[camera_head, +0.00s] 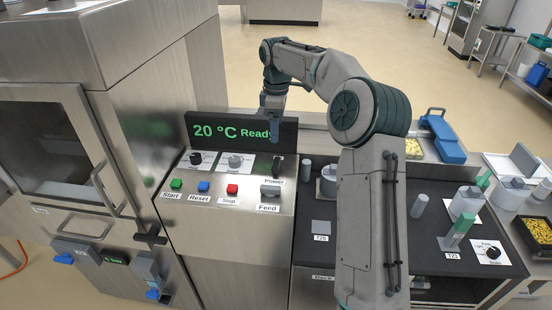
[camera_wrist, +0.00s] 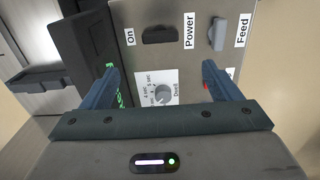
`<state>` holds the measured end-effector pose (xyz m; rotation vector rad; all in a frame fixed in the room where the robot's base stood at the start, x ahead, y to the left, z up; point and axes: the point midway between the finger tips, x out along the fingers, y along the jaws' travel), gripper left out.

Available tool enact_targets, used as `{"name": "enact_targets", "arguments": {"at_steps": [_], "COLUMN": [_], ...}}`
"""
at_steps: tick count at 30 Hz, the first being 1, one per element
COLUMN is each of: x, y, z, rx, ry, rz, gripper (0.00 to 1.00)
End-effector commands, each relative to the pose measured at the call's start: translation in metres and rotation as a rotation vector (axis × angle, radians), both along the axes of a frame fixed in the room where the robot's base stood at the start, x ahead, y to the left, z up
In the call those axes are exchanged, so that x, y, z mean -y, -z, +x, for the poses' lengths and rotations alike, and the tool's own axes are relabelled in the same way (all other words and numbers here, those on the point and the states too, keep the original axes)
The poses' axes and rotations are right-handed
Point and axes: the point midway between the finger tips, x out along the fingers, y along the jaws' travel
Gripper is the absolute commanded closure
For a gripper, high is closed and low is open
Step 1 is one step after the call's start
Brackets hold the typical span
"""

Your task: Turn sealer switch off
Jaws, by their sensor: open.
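The sealer's control panel (camera_head: 225,225) is a slanted steel face below a dark display (camera_head: 200,134) with green text, "20 °C Ready". The black Power switch (camera_head: 277,166) sits at the panel's upper right, above its label. In the wrist view the Power switch (camera_wrist: 160,34) lies between an "On" label and a "Power" label; I cannot tell its position for sure. My gripper (camera_head: 274,130) hangs above the panel, in front of the display's right end. In the wrist view my gripper (camera_wrist: 158,67) is open and empty, its fingertips apart from the switch.
The grey Feed switch (camera_head: 270,190) is beside the Power switch. Green Start (camera_head: 176,184), blue Reset (camera_head: 203,187) and red Stop (camera_head: 232,188) buttons line the panel. A grey dial (camera_wrist: 163,95) shows between my fingers. A dark bench (camera_head: 315,255) adjoins on the right.

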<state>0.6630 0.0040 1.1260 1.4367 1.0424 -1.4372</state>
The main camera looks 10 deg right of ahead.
Motion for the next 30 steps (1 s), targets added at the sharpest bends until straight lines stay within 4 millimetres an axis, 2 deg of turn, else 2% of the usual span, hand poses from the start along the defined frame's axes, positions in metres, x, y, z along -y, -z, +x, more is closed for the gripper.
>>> {"name": "enact_targets", "arguments": {"at_steps": [5, 18, 24, 30], "x": [0.000, -0.001, 0.000, 0.000], "y": [0.021, 0.110, 0.131, 0.137], "z": [0.000, -0.001, 0.000, 0.000], "rx": [-0.006, -0.005, -0.003, -0.002], "ry": [-0.004, -0.002, -0.002, -0.001], "rz": [0.002, 0.002, 0.002, 0.002], "gripper": [0.16, 0.16, 0.16, 0.16]}}
